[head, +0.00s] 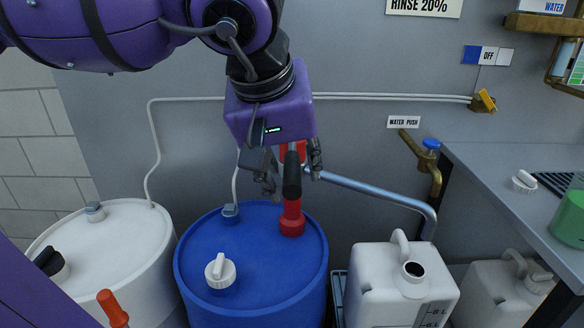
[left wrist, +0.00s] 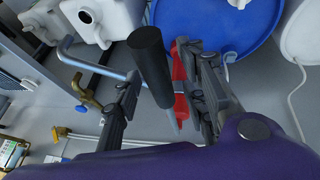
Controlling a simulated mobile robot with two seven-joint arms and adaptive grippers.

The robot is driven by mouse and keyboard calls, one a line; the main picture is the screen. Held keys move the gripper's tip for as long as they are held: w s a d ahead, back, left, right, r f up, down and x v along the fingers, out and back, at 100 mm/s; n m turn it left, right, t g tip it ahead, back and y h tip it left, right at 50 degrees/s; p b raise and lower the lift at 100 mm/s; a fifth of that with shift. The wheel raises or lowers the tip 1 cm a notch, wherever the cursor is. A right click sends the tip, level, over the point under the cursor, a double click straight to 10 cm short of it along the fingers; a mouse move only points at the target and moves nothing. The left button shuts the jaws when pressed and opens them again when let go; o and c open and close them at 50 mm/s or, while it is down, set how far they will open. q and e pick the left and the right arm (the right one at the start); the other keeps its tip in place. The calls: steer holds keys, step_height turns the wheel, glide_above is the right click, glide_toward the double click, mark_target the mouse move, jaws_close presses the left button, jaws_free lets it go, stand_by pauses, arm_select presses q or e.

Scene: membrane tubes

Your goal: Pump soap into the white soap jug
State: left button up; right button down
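A red hand pump (head: 292,222) with a black handle (head: 291,178) stands on the blue drum (head: 200,255). Its metal spout pipe (head: 370,190) runs right and bends down near the white soap jug (head: 385,290). The jug stands upright with its dark mouth uncovered; I cannot tell whether the spout end is directly over the mouth. My left gripper (head: 293,174) is open, with its fingers on either side of the pump. In the left wrist view the black handle (left wrist: 150,65) shows between the spread fingers (left wrist: 165,100), with gaps beside it. My right gripper is not in view.
A white drum (head: 115,235) stands left of the blue one. A second, capped jug (head: 500,290) sits at right under the counter (head: 500,190). A brass water tap (head: 425,160) projects from the wall between pump and counter. An orange-tipped object (head: 112,308) rises at lower left.

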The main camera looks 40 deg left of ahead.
arm_select(q)
steer(key=v, duration=1.1)
steer(key=shift+s+r, duration=0.25)
steer(key=shift+r, duration=0.1)
stand_by(0.5)
